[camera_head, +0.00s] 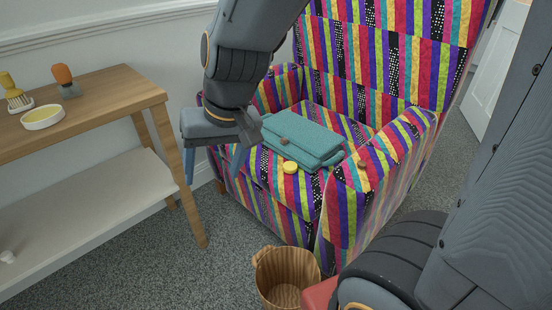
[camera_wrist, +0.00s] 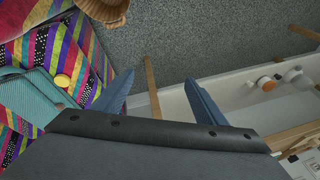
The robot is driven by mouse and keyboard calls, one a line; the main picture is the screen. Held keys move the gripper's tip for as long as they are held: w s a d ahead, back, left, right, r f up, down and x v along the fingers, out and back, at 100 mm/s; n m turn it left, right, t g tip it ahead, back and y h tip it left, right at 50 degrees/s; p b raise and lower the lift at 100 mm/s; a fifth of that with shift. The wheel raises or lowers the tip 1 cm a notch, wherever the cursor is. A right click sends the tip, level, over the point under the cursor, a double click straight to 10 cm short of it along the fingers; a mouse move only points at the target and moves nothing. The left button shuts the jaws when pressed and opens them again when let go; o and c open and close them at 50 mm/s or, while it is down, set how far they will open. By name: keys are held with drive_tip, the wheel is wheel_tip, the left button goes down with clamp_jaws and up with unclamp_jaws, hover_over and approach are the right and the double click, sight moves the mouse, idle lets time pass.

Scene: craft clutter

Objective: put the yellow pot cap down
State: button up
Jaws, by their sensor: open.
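The yellow pot cap (camera_head: 290,167) lies on the front of the striped armchair's seat (camera_head: 262,167), just in front of a teal bag. It also shows in the wrist view (camera_wrist: 62,80), at the left, outside my jaws. My gripper (camera_head: 214,165) is open and empty. It hangs to the left of the cap, apart from it, between the chair and the wooden table. In the wrist view its two blue fingers (camera_wrist: 158,98) are spread wide with floor and the table's side behind them.
The teal bag (camera_head: 300,138) lies on the seat. A wicker basket (camera_head: 285,280) stands on the floor in front of the chair. The wooden table (camera_head: 95,100) at left holds a dish (camera_head: 43,117), a brush (camera_head: 14,95) and an orange-handled tool (camera_head: 64,77). Carpet between is clear.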

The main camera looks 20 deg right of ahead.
drive_tip(key=w+d+f+m+t+h+b, duration=0.2)
drive_tip(key=w+f+m+t+b, duration=0.15)
drive_tip(key=w+f, duration=0.55)
drive_tip(key=w+d+f+m+t+h+b, duration=0.1)
drive_tip(key=w+d+f+m+t+b, duration=0.25)
drive_tip(key=w, duration=0.95)
drive_tip(key=m+g+h+b, duration=0.4)
drive_tip(key=m+h+b, duration=0.3)
drive_tip(key=h+b, duration=0.45)
approach(290, 166)
drive_tip(key=shift+w+a+f+h, duration=0.15)
drive_tip(key=shift+w+f+h, duration=0.3)
drive_tip(key=shift+w, duration=0.1)
drive_tip(key=shift+w+d+f+g+b, duration=0.15)
drive_tip(key=shift+d+f+b, duration=0.05)
drive_tip(key=shift+d, duration=0.4)
drive_tip(key=shift+w+d+f+g+b, duration=0.1)
drive_tip(key=shift+d+f+g+b, duration=0.1)
drive_tip(key=shift+d, duration=0.35)
drive_tip(key=b+x, duration=0.3)
drive_tip(key=x, duration=0.1)
drive_tip(key=shift+d+f, duration=0.1)
drive_tip(key=shift+d, duration=0.05)
drive_tip(key=shift+w+d+f, duration=0.1)
drive_tip(key=shift+w+d, duration=0.15)
drive_tip(key=shift+d, duration=0.25)
